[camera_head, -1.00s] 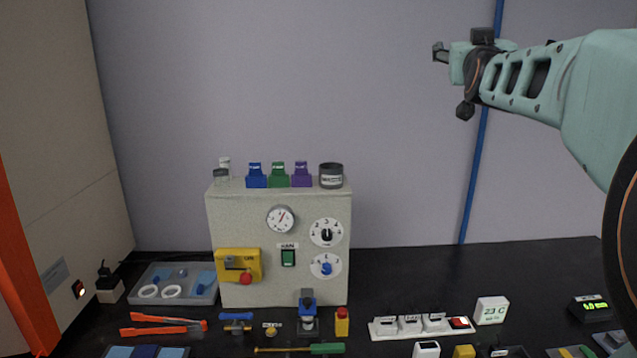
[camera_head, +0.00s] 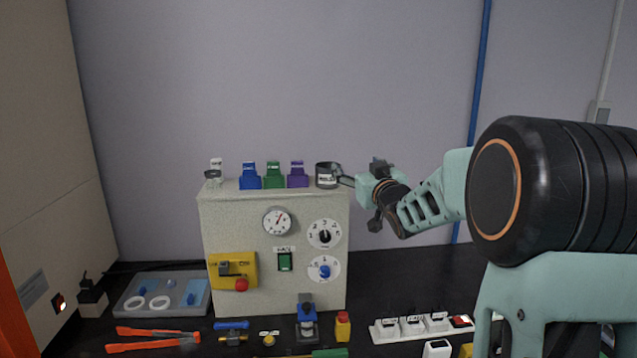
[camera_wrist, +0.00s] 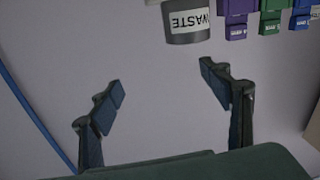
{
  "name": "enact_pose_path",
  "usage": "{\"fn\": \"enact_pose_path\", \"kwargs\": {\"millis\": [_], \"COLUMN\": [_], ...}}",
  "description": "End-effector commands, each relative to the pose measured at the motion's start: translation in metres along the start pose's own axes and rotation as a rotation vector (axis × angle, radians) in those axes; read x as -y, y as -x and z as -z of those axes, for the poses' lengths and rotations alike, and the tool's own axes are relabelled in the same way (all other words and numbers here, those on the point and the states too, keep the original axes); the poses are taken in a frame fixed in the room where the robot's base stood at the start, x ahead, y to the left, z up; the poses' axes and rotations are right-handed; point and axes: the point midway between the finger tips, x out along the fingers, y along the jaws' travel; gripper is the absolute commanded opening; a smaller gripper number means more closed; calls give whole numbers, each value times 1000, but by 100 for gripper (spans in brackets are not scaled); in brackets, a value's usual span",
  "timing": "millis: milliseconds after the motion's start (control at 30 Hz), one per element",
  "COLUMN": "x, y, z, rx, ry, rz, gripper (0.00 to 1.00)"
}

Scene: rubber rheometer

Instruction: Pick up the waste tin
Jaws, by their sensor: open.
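The waste tin (camera_head: 325,180) is a dark grey cylinder with a white label, standing upright on top of the beige cabinet near its right end. In the wrist view the tin (camera_wrist: 186,24) appears upside down at the top edge, its label reading WASTE. My gripper (camera_head: 342,177) is just right of the tin in the head view, its fingers pointing left and overlapping the tin's right edge. In the wrist view my gripper (camera_wrist: 162,76) is open and empty, with both fingers apart and the tin beyond their tips. Contact is not visible.
Purple (camera_head: 298,176), green (camera_head: 273,176) and blue (camera_head: 249,178) blocks stand left of the tin on the cabinet (camera_head: 215,220), with small jars at its left end. Tools and a tray (camera_head: 125,303) lie on the black bench below. The air above the cabinet is clear.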

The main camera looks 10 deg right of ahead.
Motion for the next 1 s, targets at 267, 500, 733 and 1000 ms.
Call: {"fn": "enact_pose_path", "kwargs": {"millis": [267,500,733,1000], "x": [29,36,38,41], "y": [5,-21,-47,-68], "z": [-38,-38,-38,-30], "rx": [12,10,11,11], "ry": [-93,-104,-101,-101], "rz": [104,116,115,114], "gripper": [71,71,71,71]}}
